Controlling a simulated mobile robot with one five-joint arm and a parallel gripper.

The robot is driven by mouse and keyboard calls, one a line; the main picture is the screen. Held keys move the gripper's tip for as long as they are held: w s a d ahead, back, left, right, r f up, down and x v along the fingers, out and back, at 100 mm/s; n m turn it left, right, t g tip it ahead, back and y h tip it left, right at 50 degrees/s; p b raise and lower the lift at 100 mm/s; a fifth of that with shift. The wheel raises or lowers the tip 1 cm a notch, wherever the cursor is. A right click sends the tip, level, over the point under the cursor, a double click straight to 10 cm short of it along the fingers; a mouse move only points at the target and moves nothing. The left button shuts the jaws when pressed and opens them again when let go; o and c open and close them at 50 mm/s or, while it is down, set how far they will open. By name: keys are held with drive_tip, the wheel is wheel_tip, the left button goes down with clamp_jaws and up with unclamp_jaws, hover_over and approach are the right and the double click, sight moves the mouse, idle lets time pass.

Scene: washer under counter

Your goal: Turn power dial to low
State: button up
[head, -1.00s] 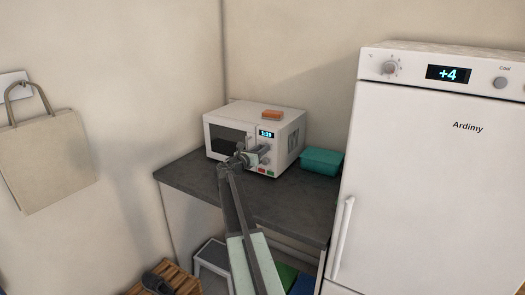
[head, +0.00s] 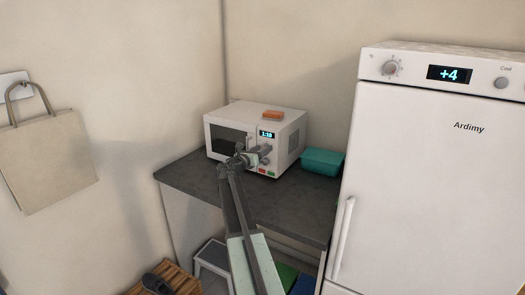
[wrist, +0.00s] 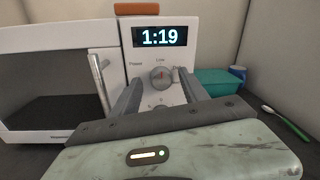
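The white microwave (head: 285,135) stands on the dark counter, its display reading 1:19 in the wrist view. The power dial (wrist: 160,77) is a round grey knob below the display, with "Power" printed to its upper left and what looks like "Low" above it. Its small reddish mark seems to point about upward. A second dial (wrist: 158,104) sits lower, partly hidden by my gripper. My gripper (wrist: 158,88) is open in front of the panel, one finger to each side of the dials. I cannot tell whether the fingers touch the panel. In the head view my gripper (head: 266,151) hides the dials.
The microwave handle (wrist: 99,82) stands out just left of my left finger. An orange block (head: 272,115) lies on top of the microwave. A teal container (head: 322,162) is to its right, beside the white fridge (head: 430,180). The counter front (head: 270,205) is clear.

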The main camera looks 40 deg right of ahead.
drive_tip(key=s+a, duration=0.1)
drive_tip(key=a, duration=0.6)
drive_tip(key=shift+s+a, duration=0.2)
drive_tip(key=shift+a, duration=0.2)
